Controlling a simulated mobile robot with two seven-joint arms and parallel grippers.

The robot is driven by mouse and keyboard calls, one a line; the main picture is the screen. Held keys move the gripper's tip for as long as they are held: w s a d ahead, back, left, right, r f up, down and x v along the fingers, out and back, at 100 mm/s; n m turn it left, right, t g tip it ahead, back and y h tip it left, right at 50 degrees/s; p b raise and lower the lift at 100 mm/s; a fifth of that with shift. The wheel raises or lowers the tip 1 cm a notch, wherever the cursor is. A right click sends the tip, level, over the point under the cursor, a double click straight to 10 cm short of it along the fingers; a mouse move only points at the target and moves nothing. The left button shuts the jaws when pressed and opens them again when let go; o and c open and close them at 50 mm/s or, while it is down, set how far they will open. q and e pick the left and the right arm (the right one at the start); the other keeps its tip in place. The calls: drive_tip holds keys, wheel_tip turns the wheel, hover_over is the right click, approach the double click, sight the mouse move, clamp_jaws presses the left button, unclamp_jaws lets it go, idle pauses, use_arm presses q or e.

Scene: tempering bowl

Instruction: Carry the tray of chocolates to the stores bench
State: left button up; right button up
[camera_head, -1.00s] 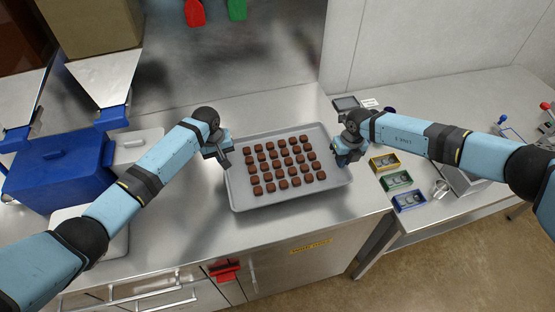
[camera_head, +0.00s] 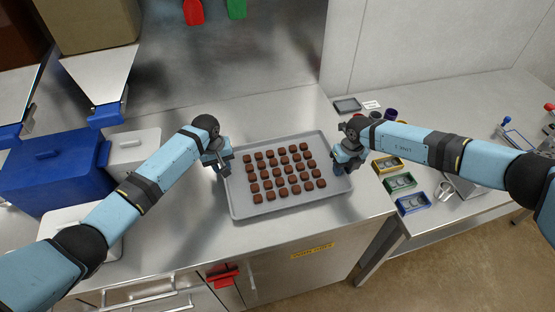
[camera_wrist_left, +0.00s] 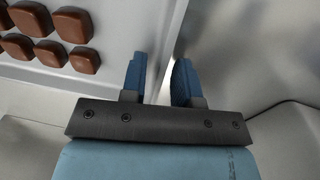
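The grey tray (camera_head: 262,209) lies flat on the steel bench, with rows of brown chocolates (camera_head: 287,172) on it. My left gripper (camera_head: 222,170) is at the tray's left rim. In the left wrist view its two blue fingers (camera_wrist_left: 160,82) stand apart with a gap between them, close to the tray's rim. Some chocolates show in that view's upper left corner. My right gripper (camera_head: 341,168) is at the tray's right rim, pointing down. Its fingertips are too small and partly hidden to tell whether they close on the rim. The stores bench is not clearly identifiable.
A blue lidded box (camera_head: 62,172) and a pale container (camera_head: 134,148) stand left. A side bench on the right holds yellow, green and blue small bins (camera_head: 410,204) and a dark flat device (camera_head: 347,105). Bare steel lies behind the tray.

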drive_tip(key=shift+r, duration=0.1)
use_arm(q)
wheel_tip(320, 180, up, 12)
drive_tip(key=a, duration=0.1)
drive_tip(key=shift+s+a, duration=0.2)
use_arm(e)
wheel_tip(320, 180, up, 12)
drive_tip(key=d, duration=0.1)
drive_tip(key=shift+w+d, duration=0.15)
use_arm(q)
drive_tip(key=shift+f, duration=0.15)
idle(0.3)
